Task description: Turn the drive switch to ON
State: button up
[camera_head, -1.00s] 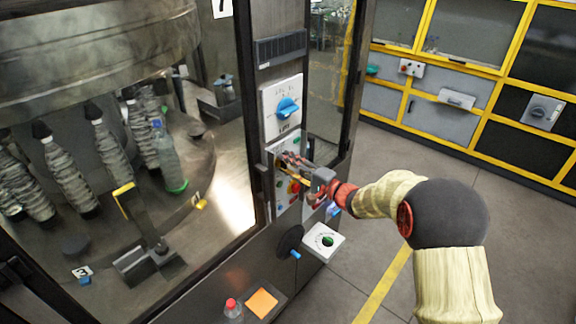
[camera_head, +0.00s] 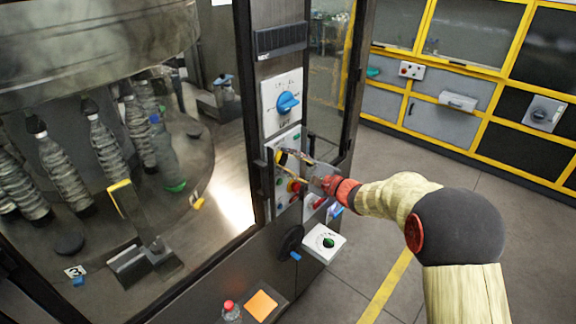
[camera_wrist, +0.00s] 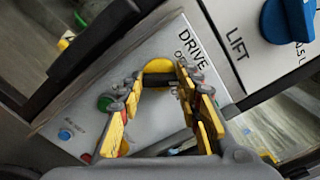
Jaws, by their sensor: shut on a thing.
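The drive switch (camera_wrist: 158,68) is a dark knob on a yellow round base, on the light grey panel (camera_wrist: 75,112) marked DRIVE in the wrist view. In the head view its yellow base (camera_head: 281,158) shows at the panel's upper left, beside my fingertips. My gripper (camera_wrist: 163,80) is shut on the knob, with one yellow-padded finger on each side. In the head view my gripper (camera_head: 290,159) reaches the panel from the right. The fingers partly hide the knob, and I cannot read its position.
The blue LIFT knob (camera_head: 287,104) is on the plate just above. Green, red and blue buttons sit on the same panel. A glass door (camera_head: 328,75) stands open at the right.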

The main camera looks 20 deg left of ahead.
jog(key=m+p, duration=0.1)
jog(key=m, duration=1)
jog(key=shift+f+p, duration=0.15)
jog(key=shift+p, duration=0.25)
jog(key=shift+m, duration=0.3)
jog(key=o, duration=1.1)
jog(key=shift+o, duration=0.2)
